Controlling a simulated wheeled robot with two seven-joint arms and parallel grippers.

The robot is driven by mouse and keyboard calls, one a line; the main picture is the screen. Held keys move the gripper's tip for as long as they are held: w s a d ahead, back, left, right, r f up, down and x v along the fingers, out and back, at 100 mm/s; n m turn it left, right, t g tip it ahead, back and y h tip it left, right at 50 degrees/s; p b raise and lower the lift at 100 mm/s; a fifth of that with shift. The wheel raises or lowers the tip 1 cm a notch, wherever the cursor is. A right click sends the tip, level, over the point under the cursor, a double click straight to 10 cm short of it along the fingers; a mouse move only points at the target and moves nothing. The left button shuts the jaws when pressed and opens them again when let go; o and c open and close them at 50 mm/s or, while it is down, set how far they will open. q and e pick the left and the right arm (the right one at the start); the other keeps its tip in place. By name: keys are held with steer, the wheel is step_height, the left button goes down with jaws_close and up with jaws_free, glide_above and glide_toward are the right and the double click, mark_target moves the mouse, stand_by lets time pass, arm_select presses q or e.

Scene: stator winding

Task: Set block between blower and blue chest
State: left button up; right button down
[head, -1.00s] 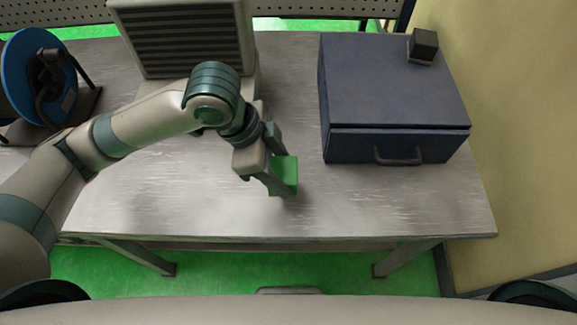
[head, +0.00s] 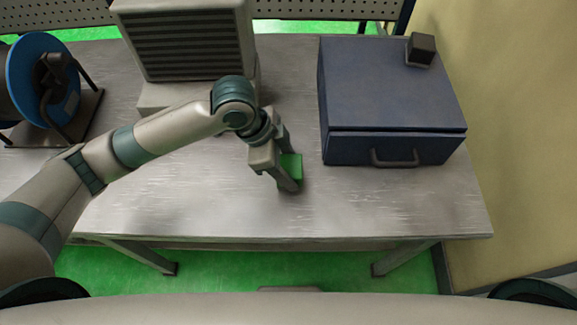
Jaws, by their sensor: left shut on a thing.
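The green block (head: 292,166) is held in my left gripper (head: 289,172), whose fingers are shut on it. They are over the table in front of the gap between the blower and the blue chest. The blower (head: 190,42) is a beige box with dark slats at the back, left of the gripper. The blue chest (head: 385,95) stands right of the gripper with a handle on its front. Whether the block touches the table is hard to tell. My right gripper is not in view.
A blue cable reel (head: 40,80) stands at the table's left end. A small dark cube (head: 421,48) sits on the chest. The table (head: 375,205) is bare at the front and between blower and chest. A yellow wall (head: 510,130) rises at the right.

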arm_select(q)
steer(key=shift+f, duration=0.7)
steer(key=o, duration=1.3)
steer(key=shift+f, duration=0.15)
steer(key=b+v, duration=0.1)
steer(key=v, duration=1.1)
steer(key=shift+b, duration=0.3)
